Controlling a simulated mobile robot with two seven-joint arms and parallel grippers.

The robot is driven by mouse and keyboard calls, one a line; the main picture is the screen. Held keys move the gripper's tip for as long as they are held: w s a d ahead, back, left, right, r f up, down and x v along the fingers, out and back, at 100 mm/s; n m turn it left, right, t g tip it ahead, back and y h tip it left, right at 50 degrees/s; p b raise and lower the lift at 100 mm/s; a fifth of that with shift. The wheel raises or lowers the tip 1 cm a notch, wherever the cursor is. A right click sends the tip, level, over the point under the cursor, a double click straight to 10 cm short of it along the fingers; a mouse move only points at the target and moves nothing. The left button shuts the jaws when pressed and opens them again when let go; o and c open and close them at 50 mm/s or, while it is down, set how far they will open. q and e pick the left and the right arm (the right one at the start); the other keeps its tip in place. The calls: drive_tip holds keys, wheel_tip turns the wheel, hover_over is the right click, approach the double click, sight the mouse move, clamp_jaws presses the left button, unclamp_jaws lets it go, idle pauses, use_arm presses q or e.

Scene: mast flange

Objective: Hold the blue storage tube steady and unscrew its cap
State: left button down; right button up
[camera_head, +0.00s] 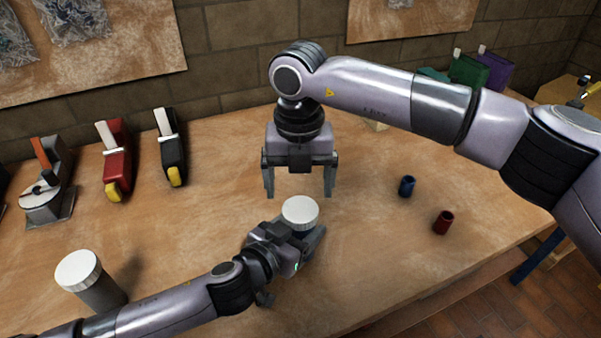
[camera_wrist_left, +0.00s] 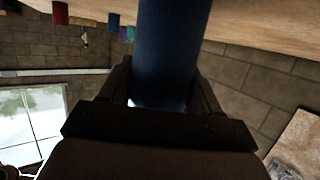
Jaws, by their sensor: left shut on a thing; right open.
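The blue storage tube (camera_wrist_left: 172,45) shows between the fingers of my left gripper (camera_wrist_left: 165,95) in the left wrist view. In the head view its white cap (camera_head: 300,211) is on top, and my left gripper (camera_head: 303,240) is shut on the tube just below it. The tube's body is mostly hidden there by the gripper. My right gripper (camera_head: 299,192) points down, open and empty, above and behind the cap, with its fingers apart. I see no contact between its fingers and the cap.
A grey tube with a white cap (camera_head: 79,270) stands at the left front. A small blue cup (camera_head: 407,186) and a red cup (camera_head: 443,222) stand at the right. Red (camera_head: 115,160) and black (camera_head: 170,148) tools stand at the back left. The wooden table (camera_head: 375,265) is clear around the front middle.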

sight(301, 209)
drive_tip(key=m, duration=0.2)
drive_tip(key=r+m, duration=0.1)
drive_tip(key=m, duration=0.1)
drive_tip(key=shift+r+m, duration=0.15)
drive_tip(key=shift+m, duration=0.25)
drive_tip(key=m, duration=0.2)
drive_tip(key=r+m, duration=0.1)
drive_tip(key=m, duration=0.1)
drive_tip(key=shift+d, duration=0.1)
drive_tip(key=shift+f, duration=4)
drive_tip(key=c, duration=1.1)
drive_tip(key=n, duration=1.3)
drive_tip(key=shift+d, duration=0.1)
